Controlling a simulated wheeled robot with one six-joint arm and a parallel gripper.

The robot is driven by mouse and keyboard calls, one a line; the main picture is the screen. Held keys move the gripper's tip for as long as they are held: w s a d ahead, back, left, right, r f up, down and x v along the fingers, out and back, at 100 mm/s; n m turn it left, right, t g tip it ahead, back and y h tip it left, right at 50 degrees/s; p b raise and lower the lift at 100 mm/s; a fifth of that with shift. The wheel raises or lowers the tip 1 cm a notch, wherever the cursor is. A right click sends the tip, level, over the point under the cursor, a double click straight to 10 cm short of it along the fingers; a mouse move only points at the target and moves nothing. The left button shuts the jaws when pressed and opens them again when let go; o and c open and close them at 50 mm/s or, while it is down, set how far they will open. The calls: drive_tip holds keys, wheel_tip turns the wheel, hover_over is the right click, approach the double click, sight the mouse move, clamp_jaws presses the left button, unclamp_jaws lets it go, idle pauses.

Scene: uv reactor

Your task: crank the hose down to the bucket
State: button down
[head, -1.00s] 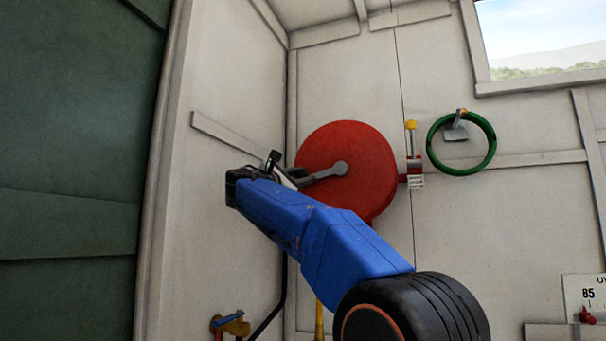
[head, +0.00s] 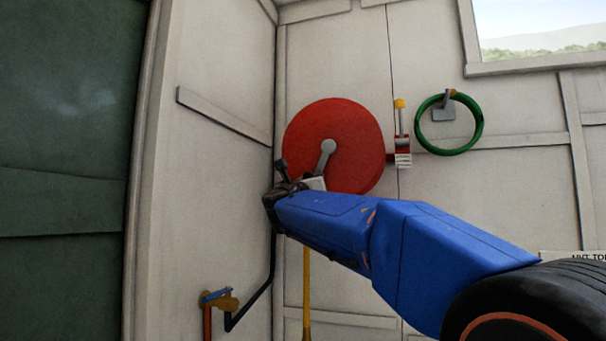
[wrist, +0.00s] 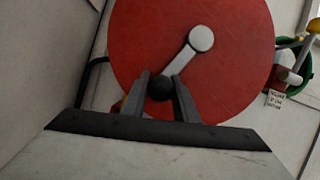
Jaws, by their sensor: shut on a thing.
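A red round reel (head: 350,125) is on the back wall, with a grey crank arm (head: 326,160) at its middle. The crank points down and slightly left from its hub. In the wrist view the crank arm (wrist: 184,62) ends in a dark round knob (wrist: 160,88). My gripper (wrist: 161,82) is shut on this knob, one finger on each side. In the head view my gripper (head: 300,183) is at the reel's lower left edge and partly hides the crank's end. No bucket shows, and I cannot make out the hose's end.
A lever with a yellow knob (head: 400,104) and a tag are right of the reel. A green ring (head: 421,133) hangs farther right. A yellow upright pole (head: 306,290) stands below the reel. A pipe with a blue-handled valve (head: 218,298) is at lower left, near the side wall.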

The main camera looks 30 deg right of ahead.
sight(332, 179)
drive_tip(key=shift+s+d+f+n+t+y, duration=0.1)
drive_tip(key=shift+s+d+n+t+y, duration=0.25)
drive_tip(key=shift+s+d+n+y, duration=0.85)
drive_tip(key=shift+s+d+f+n+t+y, duration=0.15)
drive_tip(key=shift+s+n+t, duration=0.3)
drive_tip(key=shift+n, duration=1.4)
drive_tip(key=shift+s+d+f+n+t+y, duration=0.1)
drive_tip(key=shift+s+d+n+t+y, duration=0.2)
drive_tip(key=shift+s+d+n+y, duration=0.85)
drive_tip(key=shift+w+a+n+h, duration=0.25)
drive_tip(key=shift+a+n+h, duration=0.15)
drive_tip(key=shift+a+n, duration=0.15)
drive_tip(key=c, duration=1.4)
unclamp_jaws()
drive_tip(key=v, duration=1.7)
drive_tip(key=shift+s+f, duration=0.1)
